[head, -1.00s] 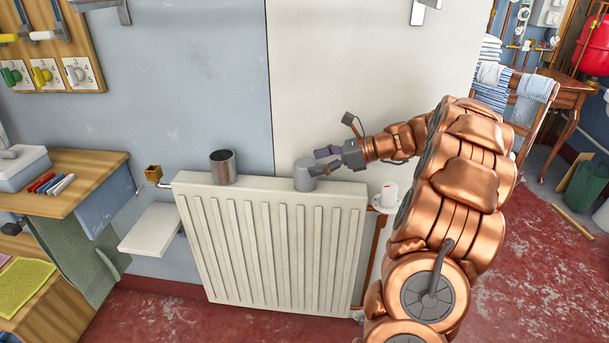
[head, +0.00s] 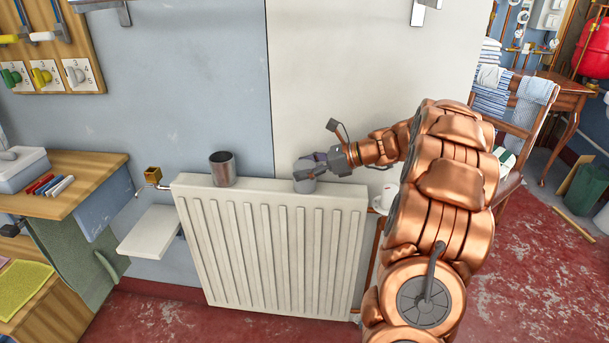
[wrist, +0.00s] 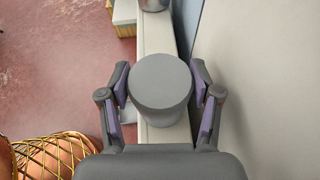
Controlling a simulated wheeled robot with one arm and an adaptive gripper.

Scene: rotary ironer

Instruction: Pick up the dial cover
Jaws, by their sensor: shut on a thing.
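The dial cover, a plain grey round cap (head: 304,186), stands upright at the right part of the top of the white radiator (head: 270,250). In the wrist view the cover (wrist: 160,82) shows its flat round top, centred between my fingers. My gripper (head: 309,166) reaches in from the right and is shut on the cover, with one purple-padded finger on each side of it (wrist: 160,90). In the head view my fingers hide part of the cover. It appears to be still at the radiator top; I cannot tell whether it touches it.
A metal cup (head: 222,169) stands on the radiator to the left. A white mug (head: 388,197) is just right of the radiator, close under my arm. The wall (head: 370,80) rises close behind. A white shelf (head: 153,230) and a wooden bench (head: 75,180) are at the left.

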